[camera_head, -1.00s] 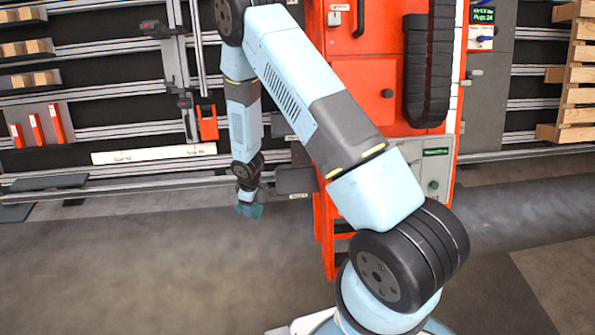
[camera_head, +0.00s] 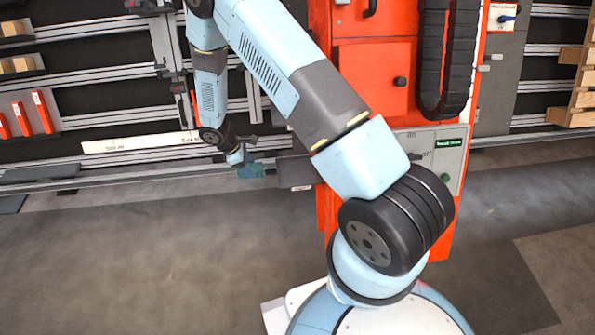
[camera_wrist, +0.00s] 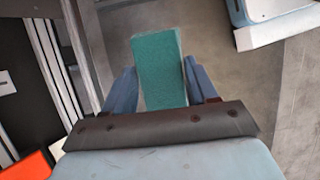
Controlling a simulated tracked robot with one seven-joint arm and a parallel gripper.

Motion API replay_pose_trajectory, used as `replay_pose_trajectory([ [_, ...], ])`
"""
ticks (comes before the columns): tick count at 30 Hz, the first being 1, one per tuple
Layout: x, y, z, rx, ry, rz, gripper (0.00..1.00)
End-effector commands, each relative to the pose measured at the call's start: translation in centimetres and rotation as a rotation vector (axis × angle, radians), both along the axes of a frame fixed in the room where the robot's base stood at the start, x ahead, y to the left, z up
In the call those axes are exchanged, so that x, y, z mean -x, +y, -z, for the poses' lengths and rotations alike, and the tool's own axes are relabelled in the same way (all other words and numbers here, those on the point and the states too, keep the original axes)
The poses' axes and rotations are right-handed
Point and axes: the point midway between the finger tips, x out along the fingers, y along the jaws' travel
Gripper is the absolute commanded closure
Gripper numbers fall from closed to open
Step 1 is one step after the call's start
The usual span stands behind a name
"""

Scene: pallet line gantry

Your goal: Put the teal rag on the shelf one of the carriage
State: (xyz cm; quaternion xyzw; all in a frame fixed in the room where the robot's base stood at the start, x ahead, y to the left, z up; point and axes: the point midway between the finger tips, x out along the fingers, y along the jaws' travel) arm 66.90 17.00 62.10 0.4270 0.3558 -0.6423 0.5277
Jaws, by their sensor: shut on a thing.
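The teal rag (camera_wrist: 160,70) is a flat teal block between the two blue fingers of my gripper (camera_wrist: 162,88) in the wrist view. My gripper is shut on it. In the head view the rag (camera_head: 250,171) shows small below my gripper (camera_head: 240,160), clear of the floor. It is just left of a grey plate (camera_head: 296,171) that juts from the orange carriage (camera_head: 372,75). I cannot tell whether this plate is shelf one. My own arm hides part of the carriage.
A rail rack (camera_head: 100,100) with wooden blocks and red-orange pieces stands at the back left. A wooden pallet (camera_head: 580,90) stands at the right. A black cable chain (camera_head: 445,60) hangs on the carriage. The floor at the front left (camera_head: 130,270) is bare.

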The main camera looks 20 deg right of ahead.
Motion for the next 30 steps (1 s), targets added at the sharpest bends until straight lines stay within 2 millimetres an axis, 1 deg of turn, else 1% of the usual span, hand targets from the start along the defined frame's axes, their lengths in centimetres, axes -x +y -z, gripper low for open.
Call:
replay_pose_trajectory([
  [5, -0.1, -0.7, 0.2, -0.001, -0.007, 0.007, 0.71],
  [7, 0.0, -1.6, 0.2, 0.0, -0.007, 0.009, 0.71],
  [11, 0.5, -4.1, 0.1, -0.001, -0.007, 0.01, 0.71],
  [21, 2.0, -11.2, 0.2, -0.001, -0.006, 0.009, 0.71],
  [24, 2.3, -12.7, 0.2, -0.002, -0.007, 0.007, 0.71],
  [27, 2.4, -13.8, 0.2, -0.001, -0.007, 0.008, 0.71],
  [30, 2.5, -14.2, 0.2, -0.001, -0.008, 0.008, 0.71],
])
